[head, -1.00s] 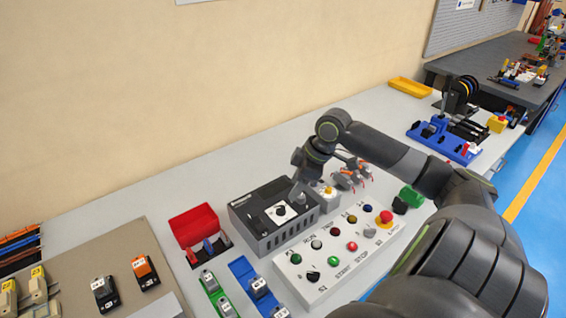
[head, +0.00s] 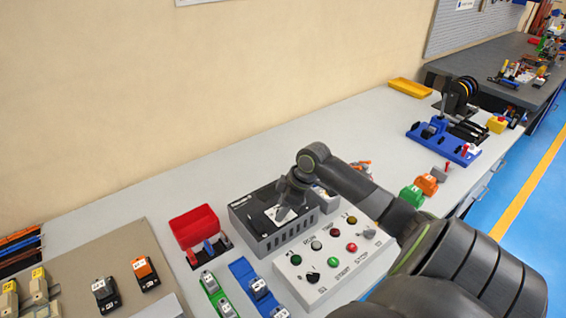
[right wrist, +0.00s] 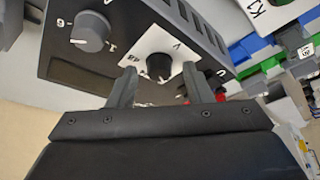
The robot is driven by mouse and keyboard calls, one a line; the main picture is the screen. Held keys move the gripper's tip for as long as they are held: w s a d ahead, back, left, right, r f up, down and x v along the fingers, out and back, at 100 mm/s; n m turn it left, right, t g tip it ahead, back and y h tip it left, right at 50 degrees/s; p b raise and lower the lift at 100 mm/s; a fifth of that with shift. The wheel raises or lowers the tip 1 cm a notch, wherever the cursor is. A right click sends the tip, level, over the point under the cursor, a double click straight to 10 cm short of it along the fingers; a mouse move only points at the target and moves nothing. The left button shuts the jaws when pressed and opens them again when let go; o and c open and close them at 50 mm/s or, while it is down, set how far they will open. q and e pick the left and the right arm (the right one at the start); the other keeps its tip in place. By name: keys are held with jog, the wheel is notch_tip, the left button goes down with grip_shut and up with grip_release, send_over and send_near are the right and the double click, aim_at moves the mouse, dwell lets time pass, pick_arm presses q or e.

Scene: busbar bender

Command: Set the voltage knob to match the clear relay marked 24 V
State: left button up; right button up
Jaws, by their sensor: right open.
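The voltage knob (right wrist: 159,66) is black and sits on a white plate (right wrist: 150,45) marked V on the grey unit (head: 270,238). In the right wrist view it lies between the two fingertips of my right gripper (right wrist: 159,72), which is open. Whether the fingers touch it is unclear. In the head view my right gripper (head: 284,212) is above the plate and hides the knob. The knob's pointer direction is not clear. Several relays, such as a dark one (head: 106,294), stand at the lower left; their markings are too small to read. My left gripper is not in view.
A larger grey knob (right wrist: 90,30) is on the same unit. A white button panel (head: 325,272) stands to the right in the head view. A red bin (head: 194,226) is left of the unit. The bench behind the unit is clear.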

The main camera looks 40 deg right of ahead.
jog(key=shift+c, duration=0.4)
jog(key=c, duration=0.9)
jog(key=shift+r+m+p, duration=0.2)
jog(key=shift+m+p, duration=0.2)
jog(key=shift+p, duration=0.3)
jog(key=m+h+p, duration=0.1)
jog(key=m+p, duration=0.1)
jog(key=p, duration=0.2)
jog(key=m+h+p, duration=0.1)
jog(key=m+p, duration=0.2)
jog(key=p, duration=0.1)
jog(key=m+t+h+p, duration=0.1)
jog(key=m+p, duration=0.2)
jog(key=p, duration=0.1)
jog(key=shift+a+r, duration=0.2)
jog(key=shift+a, duration=0.1)
jog(key=shift+f+m+h+p, duration=0.15)
jog(key=shift+m+h+p, duration=0.2)
jog(key=shift+m+p, duration=0.45)
jog(key=shift+f+m+h+p, duration=0.15)
jog(key=shift+m+h+p, duration=0.2)
jog(key=shift+m+p, duration=0.45)
jog(key=o, duration=1)
